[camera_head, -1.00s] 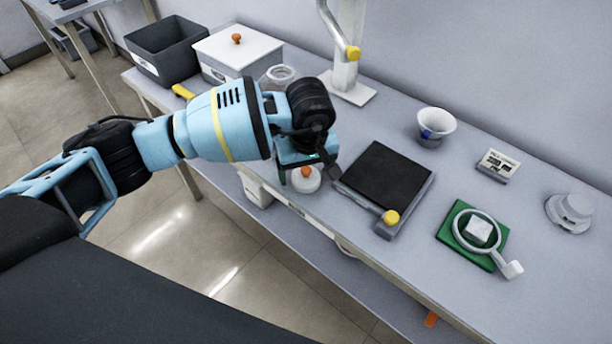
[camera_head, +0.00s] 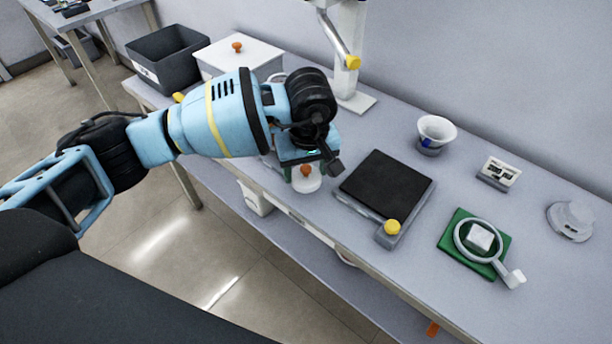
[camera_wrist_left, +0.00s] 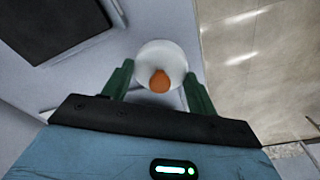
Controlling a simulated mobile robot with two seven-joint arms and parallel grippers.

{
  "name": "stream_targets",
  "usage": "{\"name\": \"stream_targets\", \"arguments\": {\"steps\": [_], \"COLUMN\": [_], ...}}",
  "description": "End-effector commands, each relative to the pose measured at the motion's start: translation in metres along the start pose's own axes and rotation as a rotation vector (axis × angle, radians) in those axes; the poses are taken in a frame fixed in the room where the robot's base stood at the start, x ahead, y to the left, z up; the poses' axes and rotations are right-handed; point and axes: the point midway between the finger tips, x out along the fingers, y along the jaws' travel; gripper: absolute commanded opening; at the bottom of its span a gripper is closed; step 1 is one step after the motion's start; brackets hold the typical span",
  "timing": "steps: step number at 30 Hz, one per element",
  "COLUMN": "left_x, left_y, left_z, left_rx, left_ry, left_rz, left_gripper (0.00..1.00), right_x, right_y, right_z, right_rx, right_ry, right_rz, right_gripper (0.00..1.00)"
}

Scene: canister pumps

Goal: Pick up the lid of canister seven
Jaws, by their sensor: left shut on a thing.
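A round white lid with an orange knob (camera_head: 306,183) shows just under my left gripper near the table's front edge. In the left wrist view the lid (camera_wrist_left: 176,62) lies between the two green fingers, its orange knob towards me. My left gripper (camera_wrist_left: 158,88) is shut on the lid, with one finger at each side. In the head view my left gripper (camera_head: 304,172) points down, and its wrist hides part of the lid. I cannot read a number on it, nor tell whether a canister is beneath it. My right gripper is not in view.
A black-topped plate with a yellow knob (camera_head: 384,187) lies close right of the gripper. A grey bin (camera_head: 168,62) and a white box with an orange knob (camera_head: 240,58) stand at the back left. A post (camera_head: 350,60), white cup (camera_head: 436,131) and green pad (camera_head: 452,243) stand farther right.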

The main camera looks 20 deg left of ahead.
Motion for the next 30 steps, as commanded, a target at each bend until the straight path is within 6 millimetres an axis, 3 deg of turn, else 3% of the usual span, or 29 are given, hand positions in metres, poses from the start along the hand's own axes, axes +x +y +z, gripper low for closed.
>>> {"name": "stream_targets", "arguments": {"steps": [18,24,30], "left_x": [-0.019,-0.023,-0.024], "left_y": [-0.121,-0.142,-0.150], "left_z": [0.043,0.051,0.054], "left_rx": [0.000,-0.001,0.000], "left_ry": [0.000,0.000,0.000], "left_rz": [-0.001,0.000,0.000], "left_gripper": [0.37,0.37,0.37], "right_x": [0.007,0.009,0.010], "right_y": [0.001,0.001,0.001], "right_z": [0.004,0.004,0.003], "right_rx": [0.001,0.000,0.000], "right_ry": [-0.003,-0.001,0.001], "right_rz": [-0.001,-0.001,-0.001], "right_gripper": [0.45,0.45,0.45]}}
